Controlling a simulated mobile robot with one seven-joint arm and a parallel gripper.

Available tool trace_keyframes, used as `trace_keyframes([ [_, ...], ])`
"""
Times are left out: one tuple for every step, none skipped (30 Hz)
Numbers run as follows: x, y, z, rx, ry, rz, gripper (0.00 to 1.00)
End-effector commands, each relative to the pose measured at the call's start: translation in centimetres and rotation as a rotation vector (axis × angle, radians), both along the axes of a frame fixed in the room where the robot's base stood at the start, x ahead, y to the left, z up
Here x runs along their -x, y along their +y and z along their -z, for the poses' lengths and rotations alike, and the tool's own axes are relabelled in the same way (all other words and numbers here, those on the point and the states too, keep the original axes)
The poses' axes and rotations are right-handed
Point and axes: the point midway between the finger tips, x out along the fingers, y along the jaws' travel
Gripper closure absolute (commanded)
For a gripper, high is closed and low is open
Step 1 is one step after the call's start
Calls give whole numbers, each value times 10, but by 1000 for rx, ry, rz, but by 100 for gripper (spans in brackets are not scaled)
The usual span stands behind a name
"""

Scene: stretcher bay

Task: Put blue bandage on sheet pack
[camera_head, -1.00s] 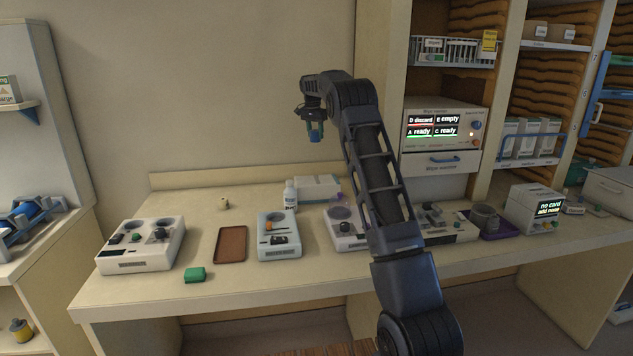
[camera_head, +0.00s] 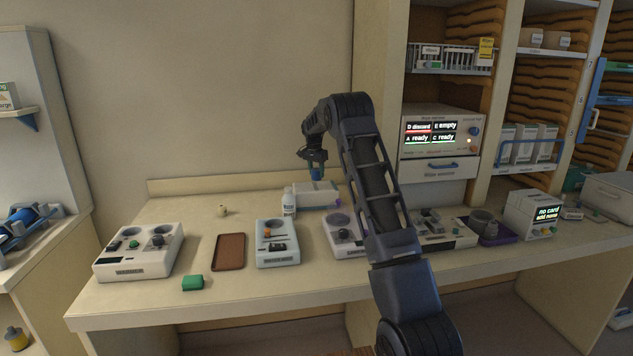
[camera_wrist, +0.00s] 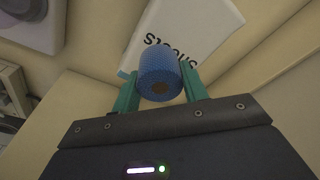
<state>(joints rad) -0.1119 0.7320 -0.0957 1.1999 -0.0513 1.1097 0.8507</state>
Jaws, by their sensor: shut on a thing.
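The blue bandage is a short blue roll, and it shows large in the wrist view (camera_wrist: 158,72). My gripper (camera_head: 316,170) is shut on it, with a green finger on each side of the roll. The sheet pack is a white block lying at the back of the counter (camera_head: 318,196). In the wrist view the sheet pack (camera_wrist: 205,25) lies behind the bandage with its printed lettering partly covered. In the head view the bandage is just above the pack; I cannot tell whether they touch.
A white bottle (camera_head: 289,202) stands close to the pack's left side. White device boxes (camera_head: 138,251) and a brown tray (camera_head: 229,252) line the counter. A green block (camera_head: 193,282) lies near the front edge. A shelf cabinet (camera_head: 440,165) rises at the right.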

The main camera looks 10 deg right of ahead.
Motion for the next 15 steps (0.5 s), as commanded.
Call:
trace_keyframes([
  [0,0,2,0,0,0,79],
  [0,0,3,0,0,0,79],
  [0,0,5,0,0,0,79],
  [0,0,7,0,0,0,79],
  [0,0,10,0,0,0,79],
  [0,0,15,0,1,0,79],
  [1,0,19,1,2,0,79],
  [0,0,23,0,3,0,79],
  [0,0,29,1,2,0,79],
  [0,0,34,1,2,0,79],
  [0,0,37,1,2,0,79],
  [0,0,42,1,2,-1,79],
  [0,0,44,1,2,-1,79],
  [0,0,45,1,1,0,79],
  [0,0,45,0,0,0,79],
])
